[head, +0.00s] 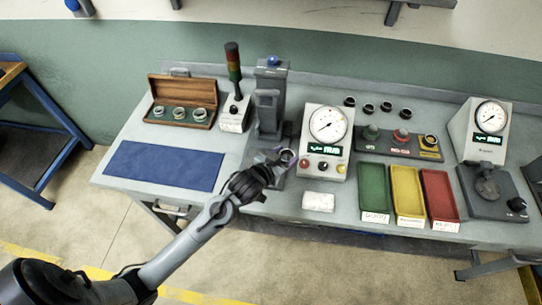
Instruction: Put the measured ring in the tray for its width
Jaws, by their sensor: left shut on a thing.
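My left gripper (274,166) is shut on a small dark metal ring (288,156). It holds the ring in front of the grey column fixture (268,100), just left of the left dial gauge (327,127). The fingers hide part of the ring, and I cannot tell whether it touches the fixture. Three shallow trays lie side by side to the right: green (373,188), yellow (407,192) and red (440,196). Each has a white label at its front, too small to read surely. All three look empty. My right gripper is out of view.
A wooden case with rings (181,101), a blue mat (165,166) and a signal light (233,70) are at left. Several loose rings (368,108) lie behind a gauge block (400,143). A white block (318,202) is before the left gauge. Another gauge (487,130) stands right.

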